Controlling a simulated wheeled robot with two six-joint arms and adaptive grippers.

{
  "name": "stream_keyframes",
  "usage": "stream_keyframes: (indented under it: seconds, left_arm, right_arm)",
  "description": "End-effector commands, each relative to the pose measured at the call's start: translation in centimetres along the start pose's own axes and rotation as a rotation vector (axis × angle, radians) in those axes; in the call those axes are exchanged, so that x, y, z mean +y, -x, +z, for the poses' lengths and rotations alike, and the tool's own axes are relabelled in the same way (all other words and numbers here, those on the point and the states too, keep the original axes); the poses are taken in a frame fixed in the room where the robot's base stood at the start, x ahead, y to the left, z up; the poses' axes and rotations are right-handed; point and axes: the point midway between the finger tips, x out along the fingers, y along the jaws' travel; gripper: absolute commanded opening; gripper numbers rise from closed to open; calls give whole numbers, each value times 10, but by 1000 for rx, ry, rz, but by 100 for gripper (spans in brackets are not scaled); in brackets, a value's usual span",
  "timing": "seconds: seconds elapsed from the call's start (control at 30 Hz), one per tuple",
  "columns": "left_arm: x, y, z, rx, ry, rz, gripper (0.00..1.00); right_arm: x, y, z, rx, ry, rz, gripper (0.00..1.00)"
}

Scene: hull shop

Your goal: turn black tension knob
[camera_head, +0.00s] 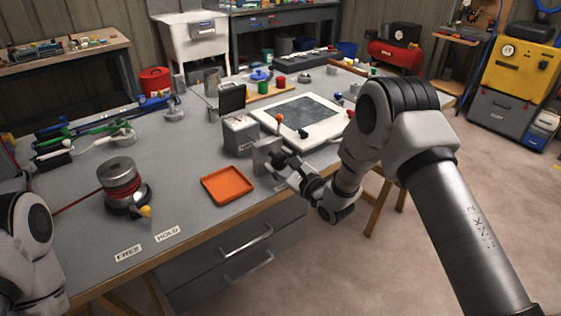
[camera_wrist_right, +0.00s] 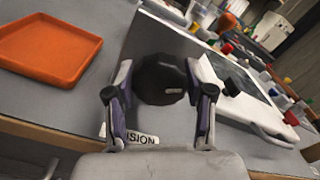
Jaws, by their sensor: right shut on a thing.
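The black tension knob (camera_wrist_right: 160,82) faces the right wrist camera, on a grey upright metal block (camera_head: 264,156) near the table's front edge. My right gripper (camera_wrist_right: 160,95) is shut on the knob, with one finger on each side of it. In the head view the right gripper (camera_head: 281,164) reaches the block from the right and hides most of the knob. A label partly reading "ISION" (camera_wrist_right: 141,139) lies on the table below the knob. My left arm shows at the lower left of the head view, but its gripper is out of the picture.
An orange tray (camera_head: 228,196) lies left of the block. A white framed panel (camera_head: 318,137) with a lever lies behind it. A metal spool (camera_head: 119,177) with red line stands at the left, near the labels FREE (camera_head: 128,253) and HOLD (camera_head: 167,234).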

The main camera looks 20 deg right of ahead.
Motion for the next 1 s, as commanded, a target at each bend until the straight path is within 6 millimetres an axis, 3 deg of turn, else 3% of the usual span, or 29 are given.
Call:
stream_keyframes:
  seconds: [0.2, 0.23, 0.27, 0.3, 0.67, 0.77, 1.0]
  left_arm:
    - [0, 0, 0, 0, 0, 0, 36]
    - [0, 0, 0, 0, 0, 0, 36]
    - [0, 0, 0, 0, 0, 0, 36]
    - [0, 0, 0, 0, 0, 0, 36]
    - [0, 0, 0, 0, 0, 0, 36]
    - [0, 0, 0, 0, 0, 0, 36]
    - [0, 0, 0, 0, 0, 0, 36]
  right_arm:
    - [0, 0, 0, 0, 1, -1, 18]
    - [0, 0, 0, 0, 1, -1, 64]
    - [0, 0, 0, 0, 1, -1, 74]
    - [0, 0, 0, 0, 1, -1, 79]
    - [0, 5, -1, 1, 1, -1, 79]
    - [0, 19, -2, 4, -1, 0, 79]
    - [-1, 80, -2, 5, -3, -2, 79]
